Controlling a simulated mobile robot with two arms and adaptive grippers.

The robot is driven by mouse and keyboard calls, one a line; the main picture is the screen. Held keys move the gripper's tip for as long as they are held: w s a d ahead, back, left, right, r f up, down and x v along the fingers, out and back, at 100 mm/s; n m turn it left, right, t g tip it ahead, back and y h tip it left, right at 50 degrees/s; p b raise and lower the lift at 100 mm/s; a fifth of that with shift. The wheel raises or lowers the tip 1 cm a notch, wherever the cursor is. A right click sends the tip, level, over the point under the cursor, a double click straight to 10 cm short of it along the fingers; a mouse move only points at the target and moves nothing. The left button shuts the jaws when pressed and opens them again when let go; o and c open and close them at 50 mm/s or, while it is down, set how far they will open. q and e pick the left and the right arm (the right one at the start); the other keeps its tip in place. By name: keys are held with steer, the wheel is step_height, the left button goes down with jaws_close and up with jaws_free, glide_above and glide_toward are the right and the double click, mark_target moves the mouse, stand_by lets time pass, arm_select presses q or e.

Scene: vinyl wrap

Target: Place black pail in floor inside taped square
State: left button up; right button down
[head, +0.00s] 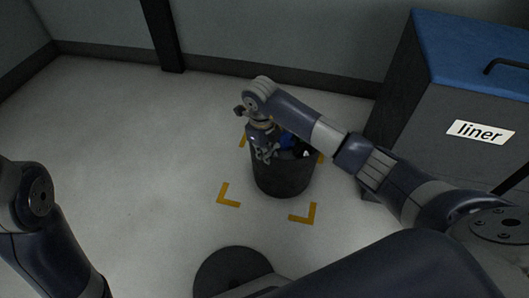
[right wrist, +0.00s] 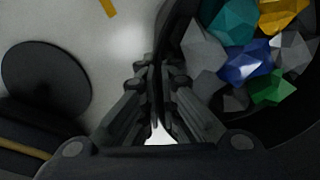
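The black pail (head: 283,178) stands upright in the head view, within the yellow tape corners (head: 303,214) of the square, towards its far side. Whether its base touches the floor is hard to tell. It holds crumpled pieces in blue, teal, yellow, green and grey, seen in the right wrist view (right wrist: 248,62). My right gripper (head: 266,152) is at the pail's left rim. In the right wrist view its fingers (right wrist: 158,85) are closed on either side of the pail's wall. My left arm shows at the left edge, but its gripper is out of view.
A grey bin with a blue lid (head: 470,45) and a "liner" label stands at the right. A wall and dark post (head: 162,35) are behind. The floor (head: 130,150) to the left is clear.

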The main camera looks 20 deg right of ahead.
steer(key=c, duration=2.1)
jaws_free()
steer(key=o, duration=0.3)
